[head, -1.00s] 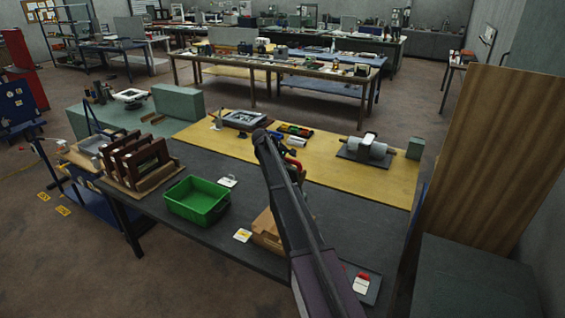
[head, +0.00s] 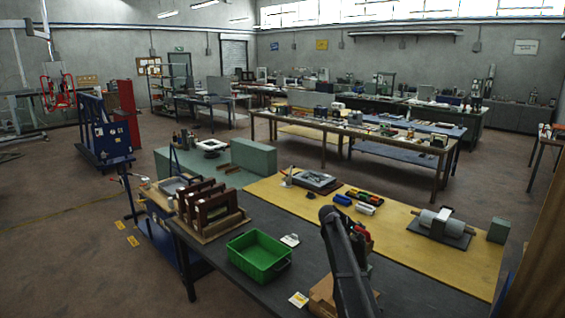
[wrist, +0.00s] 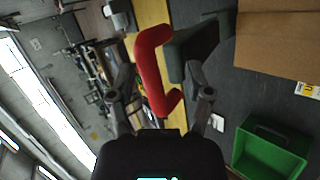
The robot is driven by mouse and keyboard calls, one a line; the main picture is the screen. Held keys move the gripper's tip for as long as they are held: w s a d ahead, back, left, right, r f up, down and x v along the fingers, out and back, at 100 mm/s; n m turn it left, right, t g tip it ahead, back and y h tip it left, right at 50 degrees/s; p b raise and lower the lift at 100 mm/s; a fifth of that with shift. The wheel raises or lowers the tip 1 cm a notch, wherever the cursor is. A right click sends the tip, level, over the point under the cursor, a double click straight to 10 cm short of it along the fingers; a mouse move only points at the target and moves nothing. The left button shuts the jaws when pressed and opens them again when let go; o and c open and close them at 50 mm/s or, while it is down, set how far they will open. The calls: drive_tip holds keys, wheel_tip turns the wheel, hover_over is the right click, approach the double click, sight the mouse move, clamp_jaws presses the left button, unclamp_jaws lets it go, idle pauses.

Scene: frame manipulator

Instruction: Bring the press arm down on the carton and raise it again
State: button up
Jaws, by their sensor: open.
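A red D-shaped handle (wrist: 155,65) is in the wrist view, joined to a dark grey-green block (wrist: 200,45) that looks like part of the press arm. My gripper (wrist: 160,75) is open, with one finger on each side of the handle. I cannot tell if they touch it. A brown carton (wrist: 280,42) lies at the upper right of the wrist view. In the head view a brown box-like thing (head: 322,292) shows left of my arm, and a bit of red (head: 369,240) shows behind it. My arm hides most of the press there.
A green bin (head: 258,252) stands on the dark bench, with brown upright frames (head: 208,205) to its left. White cards lie near the bin. A yellow mat (head: 470,265) behind holds a grey cylinder (head: 437,222) and several small parts.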

drive_tip(key=s+a+f+m+g+y+b, duration=0.1)
drive_tip(key=s+a+f+m+y+b, duration=0.1)
drive_tip(key=s+f, duration=0.5)
drive_tip(key=s+a+f+m+g+y+b, duration=0.1)
drive_tip(key=s+a+f+y+b, duration=0.3)
drive_tip(key=s, duration=1.6)
drive_tip(key=s+a+f+m+g+y+b, duration=0.2)
drive_tip(key=s+a+f+b, duration=0.5)
drive_tip(key=s+f, duration=0.4)
drive_tip(key=s+y+b, duration=0.1)
drive_tip(key=s, duration=0.2)
drive_tip(key=shift+m+b, duration=0.35)
drive_tip(key=shift+m, duration=0.05)
